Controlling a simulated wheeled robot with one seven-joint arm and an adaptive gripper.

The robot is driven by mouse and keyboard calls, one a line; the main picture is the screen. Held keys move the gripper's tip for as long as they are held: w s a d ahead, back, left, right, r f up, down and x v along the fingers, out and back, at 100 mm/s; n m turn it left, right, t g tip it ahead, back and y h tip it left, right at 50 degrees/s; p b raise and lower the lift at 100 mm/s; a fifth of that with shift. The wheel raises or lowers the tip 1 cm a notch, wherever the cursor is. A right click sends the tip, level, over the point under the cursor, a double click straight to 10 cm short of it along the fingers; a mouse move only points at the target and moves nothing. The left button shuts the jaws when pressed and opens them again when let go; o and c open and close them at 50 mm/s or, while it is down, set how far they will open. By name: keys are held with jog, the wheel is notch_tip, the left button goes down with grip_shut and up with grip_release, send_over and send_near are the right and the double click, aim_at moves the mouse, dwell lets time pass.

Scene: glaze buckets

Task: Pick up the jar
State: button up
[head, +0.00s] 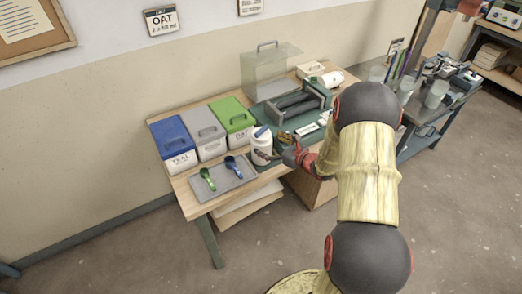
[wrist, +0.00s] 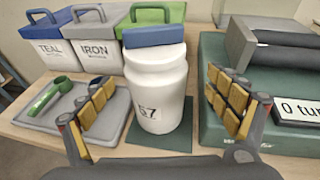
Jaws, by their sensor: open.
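The jar (head: 262,147) is white with a blue block-like top, and stands upright near the front of the table. In the wrist view the jar (wrist: 158,92) shows a dark printed number on its front, partly unclear. My gripper (wrist: 163,95) is open, with one gold-padded finger on each side of the jar in the picture. I cannot tell how deep the jar lies between the fingers. In the head view my gripper (head: 290,150) is just right of the jar, partly hidden by my arm.
A grey tray (head: 219,186) with a green scoop (head: 209,178) and a blue scoop (head: 233,166) lies left of the jar. Blue, grey and green lidded bins (head: 209,138) stand behind. A green roller machine (head: 297,104) is at the right. A clear box (head: 270,72) stands farther back.

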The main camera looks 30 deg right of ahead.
jog(key=x, duration=0.1)
jog(key=b+x, duration=0.1)
jog(key=x, duration=0.2)
jog(key=shift+s+a+f, duration=0.2)
jog(key=shift+a+f, duration=0.05)
jog(key=shift+a, duration=0.05)
jog(key=shift+w, duration=0.4)
jog(key=shift+c, duration=0.6)
jog(key=c, duration=1.5)
jog(key=shift+r, duration=0.2)
jog(key=shift+c, duration=0.2)
